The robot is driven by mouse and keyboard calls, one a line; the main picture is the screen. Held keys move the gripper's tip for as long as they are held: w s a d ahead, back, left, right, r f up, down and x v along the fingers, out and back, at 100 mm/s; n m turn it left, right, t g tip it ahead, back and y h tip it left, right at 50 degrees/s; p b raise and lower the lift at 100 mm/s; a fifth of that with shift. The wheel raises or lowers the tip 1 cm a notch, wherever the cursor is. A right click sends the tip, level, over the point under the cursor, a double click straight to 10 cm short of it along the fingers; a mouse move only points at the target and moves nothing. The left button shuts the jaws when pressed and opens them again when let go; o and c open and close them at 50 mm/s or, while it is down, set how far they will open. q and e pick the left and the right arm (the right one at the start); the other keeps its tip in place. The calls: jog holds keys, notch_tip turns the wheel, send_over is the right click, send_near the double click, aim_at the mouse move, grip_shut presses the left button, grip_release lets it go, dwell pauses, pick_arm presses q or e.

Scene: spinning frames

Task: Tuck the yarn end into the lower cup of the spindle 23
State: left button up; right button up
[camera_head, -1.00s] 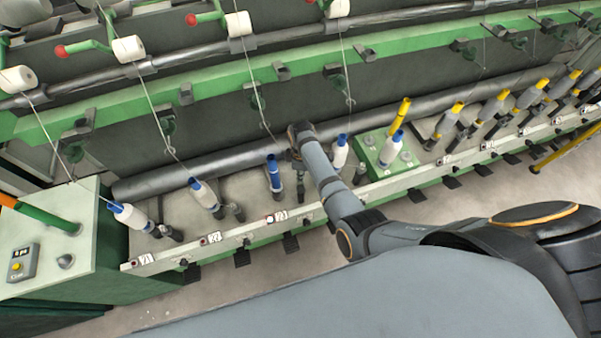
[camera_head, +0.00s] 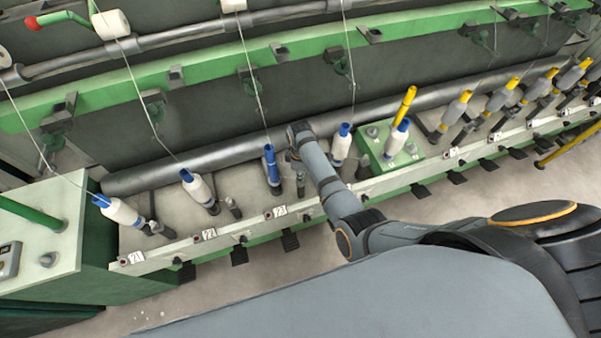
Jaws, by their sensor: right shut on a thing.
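Spindle 23 (camera_head: 273,178) stands behind its white "23" label (camera_head: 280,212), at the centre of the camera_head view. It carries a blue tube with little or no white yarn on it. A thin yarn (camera_head: 257,95) runs from above down to near the top of this tube. My right gripper (camera_head: 292,152) is just right of the tube, apart from it as far as I can see. It is shut on the yarn end, which is too thin to make out at the fingers. The spindle's lower cup is too small to tell clearly. My left gripper is not in view.
White-wound bobbins stand at left (camera_head: 197,187) and far left (camera_head: 120,211); another (camera_head: 341,147) stands close behind my right arm. A green rail (camera_head: 200,73) crosses above.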

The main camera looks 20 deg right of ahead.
jog(key=shift+f, duration=0.35)
jog(key=o, duration=0.8)
jog(key=shift+o, duration=0.2)
notch_tip(320, 180, up, 8)
jog(key=shift+f, duration=0.25)
